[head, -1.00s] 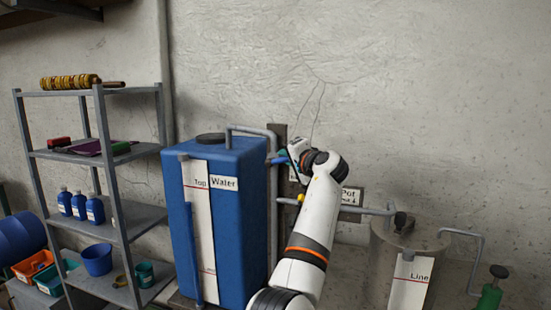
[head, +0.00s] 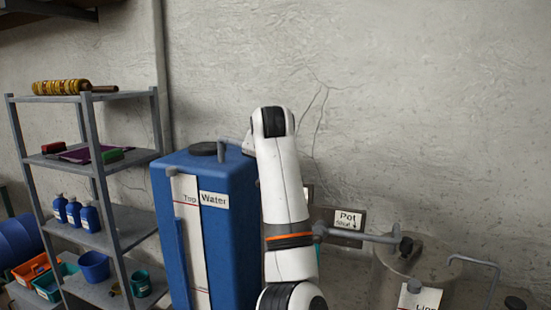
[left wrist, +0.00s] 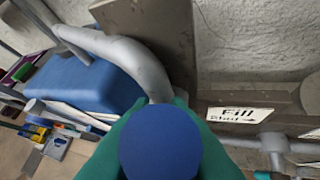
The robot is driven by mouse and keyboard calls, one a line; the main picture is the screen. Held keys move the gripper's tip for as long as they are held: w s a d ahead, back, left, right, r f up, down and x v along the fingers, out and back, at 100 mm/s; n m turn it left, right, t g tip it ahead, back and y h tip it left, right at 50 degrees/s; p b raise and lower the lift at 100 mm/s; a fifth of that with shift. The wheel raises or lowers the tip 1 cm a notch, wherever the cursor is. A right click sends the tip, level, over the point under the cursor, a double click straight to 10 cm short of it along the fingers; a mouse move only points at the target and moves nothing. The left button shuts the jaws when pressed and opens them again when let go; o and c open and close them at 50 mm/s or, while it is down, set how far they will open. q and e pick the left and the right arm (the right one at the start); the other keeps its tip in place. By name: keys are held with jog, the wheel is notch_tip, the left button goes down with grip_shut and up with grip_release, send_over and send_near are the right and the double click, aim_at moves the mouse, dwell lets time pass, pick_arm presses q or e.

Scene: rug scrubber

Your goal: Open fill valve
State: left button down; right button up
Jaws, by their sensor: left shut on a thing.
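The fill valve's round blue knob (left wrist: 160,145) fills the lower middle of the left wrist view. My left gripper (left wrist: 160,108) is shut on it, with a teal finger on each side. A thick grey pipe (left wrist: 130,58) bends down behind the knob. A white label (left wrist: 238,115) to the right reads "Fill" and "shut" with an arrow pointing right. In the head view my white left arm stands upright in front of the valve, hiding the gripper and knob. My right gripper is in neither view.
The blue water tank (head: 233,240) stands left of my arm. A "Pot" sign (head: 347,220) and a grey pipe (head: 365,237) are to the right, leading to a pot (head: 385,285). A metal shelf (head: 130,225) with bottles and bins stands at left.

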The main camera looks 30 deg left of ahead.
pick_arm(q)
jog(key=shift+a+r+n+h+p, duration=0.2)
jog(key=shift+a+n+h+p, duration=0.15)
jog(key=shift+h+p, duration=0.15)
jog(key=shift+s+a, duration=0.1)
jog(key=shift+a+f+n+h+p, duration=0.1)
jog(key=shift+a+n+h+p, duration=0.15)
jog(key=shift+h+p, duration=0.35)
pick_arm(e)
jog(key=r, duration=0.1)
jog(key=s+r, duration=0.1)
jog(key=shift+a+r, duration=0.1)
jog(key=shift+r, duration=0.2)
pick_arm(q)
jog(key=shift+f, duration=0.1)
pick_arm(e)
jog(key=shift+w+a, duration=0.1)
pick_arm(q)
jog(key=c, duration=1.4)
grip_release()
jog(key=shift+a, duration=0.1)
